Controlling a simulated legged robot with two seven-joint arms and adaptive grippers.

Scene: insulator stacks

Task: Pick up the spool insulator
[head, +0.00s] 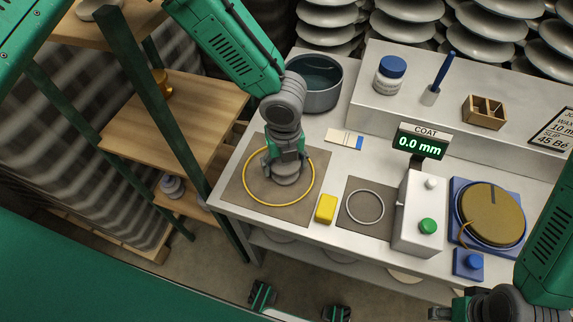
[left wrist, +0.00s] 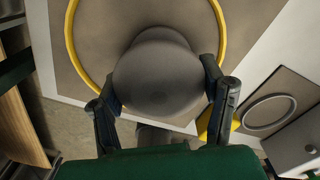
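The spool insulator (left wrist: 158,75) is a grey-brown round body. It stands inside a yellow ring (head: 246,187) on a brown mat (head: 236,195) at the left end of the white bench. In the head view my left gripper (head: 286,158) is over it from above and hides much of it. In the left wrist view the gripper's fingers (left wrist: 160,85) lie on either side of the insulator, close against its edges. Whether they press on it I cannot tell. My right gripper (head: 440,314) is partly in view at the lower right, away from the insulator; its fingers are unclear.
A yellow block (head: 326,208), a thin grey ring (head: 365,207) on a second mat and a coat gauge (head: 421,215) stand to the right. A grey bowl (head: 318,92) is behind. Wooden shelves (head: 180,105) stand left, beyond a gap.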

